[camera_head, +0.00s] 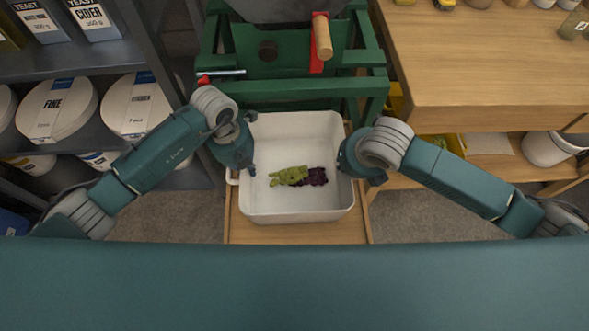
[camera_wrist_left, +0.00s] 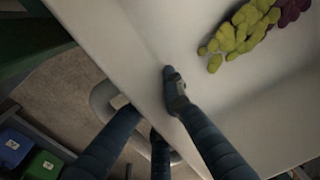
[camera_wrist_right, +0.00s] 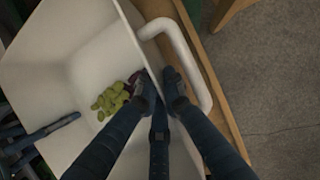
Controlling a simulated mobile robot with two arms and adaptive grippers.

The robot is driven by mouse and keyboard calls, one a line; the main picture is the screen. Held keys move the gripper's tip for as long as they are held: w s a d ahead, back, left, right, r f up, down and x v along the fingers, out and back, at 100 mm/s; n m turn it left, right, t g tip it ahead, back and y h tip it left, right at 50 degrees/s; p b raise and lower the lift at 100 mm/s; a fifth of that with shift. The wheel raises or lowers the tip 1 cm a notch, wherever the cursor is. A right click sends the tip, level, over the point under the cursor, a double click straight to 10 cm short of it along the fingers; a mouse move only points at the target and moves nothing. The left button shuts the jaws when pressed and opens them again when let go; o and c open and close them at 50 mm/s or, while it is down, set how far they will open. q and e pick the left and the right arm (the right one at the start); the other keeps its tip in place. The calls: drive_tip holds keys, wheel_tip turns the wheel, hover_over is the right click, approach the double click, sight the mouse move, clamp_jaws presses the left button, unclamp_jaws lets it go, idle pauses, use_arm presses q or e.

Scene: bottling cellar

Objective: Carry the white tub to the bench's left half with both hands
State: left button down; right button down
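The white tub (camera_head: 262,205) is a deep rectangular basin with a handle on each short side. It looks level above a wooden surface in front of the green press; I cannot tell if it touches. Green grapes (camera_head: 283,178) and dark grapes (camera_head: 314,177) lie inside. My left gripper (camera_head: 247,170) is at the left wall, one finger inside and the other outside, its tip hidden behind the rim (camera_wrist_left: 150,80). My right gripper (camera_head: 372,176) is at the right wall, its fingertips close together on either side of the rim (camera_wrist_right: 157,82), beside the handle (camera_wrist_right: 184,48). Both look shut on the tub.
A green press frame (camera_head: 300,88) stands directly behind the tub. A wooden bench (camera_head: 470,65) is at the right, its visible left part clear. A grey shelf (camera_head: 120,58) with round containers and boxes is at the left. The wooden surface (camera_head: 300,235) shows in front of the tub.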

use_arm(q)
drive_tip(key=shift+w+r, duration=0.1)
drive_tip(key=shift+r, duration=0.05)
use_arm(e)
drive_tip(key=shift+r, duration=0.15)
